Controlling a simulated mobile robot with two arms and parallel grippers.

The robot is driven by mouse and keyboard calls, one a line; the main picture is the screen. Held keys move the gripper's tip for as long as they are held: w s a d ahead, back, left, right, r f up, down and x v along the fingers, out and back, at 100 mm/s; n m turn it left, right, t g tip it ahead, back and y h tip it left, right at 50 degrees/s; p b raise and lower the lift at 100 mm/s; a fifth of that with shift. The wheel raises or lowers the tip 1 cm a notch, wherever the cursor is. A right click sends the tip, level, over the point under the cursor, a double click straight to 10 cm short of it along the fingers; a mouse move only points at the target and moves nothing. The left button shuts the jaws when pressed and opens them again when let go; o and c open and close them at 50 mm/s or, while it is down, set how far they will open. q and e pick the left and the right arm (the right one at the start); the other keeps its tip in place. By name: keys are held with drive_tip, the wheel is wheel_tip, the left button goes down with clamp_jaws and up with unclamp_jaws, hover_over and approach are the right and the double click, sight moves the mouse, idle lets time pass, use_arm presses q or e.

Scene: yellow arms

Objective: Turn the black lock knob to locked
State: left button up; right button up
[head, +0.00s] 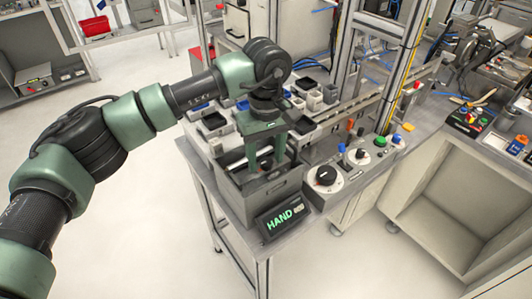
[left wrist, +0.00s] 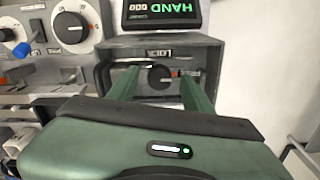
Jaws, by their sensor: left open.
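The black lock knob (left wrist: 160,77) is round and sits on a grey box face under a label reading LOCK, in the left wrist view. A small reddish mark lies just right of it; which way the knob points is too small to tell. My left gripper (left wrist: 160,95) is open, with one green finger on each side of the knob in that view; contact is not visible. In the head view my left gripper (head: 266,163) points down at the grey box (head: 290,186), and the knob is not clearly visible there. My right gripper is not in view.
A display reading HAND (head: 285,218) stands at the box's front. A white dial with a black knob (head: 326,175) is to its right, with blue, green and yellow controls beyond. Grey bins (head: 213,123) crowd the bench behind. Open floor lies left.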

use_arm(q)
clamp_jaws()
drive_tip(key=n+b, duration=0.3)
drive_tip(key=shift+f, duration=0.2)
drive_tip(key=n+b, duration=0.3)
drive_tip(key=n, duration=0.1)
drive_tip(key=shift+r+n, duration=0.1)
drive_tip(key=shift+n, duration=0.2)
drive_tip(key=n+b, duration=0.2)
drive_tip(key=n, duration=0.3)
drive_tip(key=shift+b, duration=0.3)
drive_tip(key=n+b, duration=0.1)
drive_tip(key=n, duration=0.4)
drive_tip(key=shift+r, duration=0.15)
drive_tip(key=shift+n+b, duration=0.3)
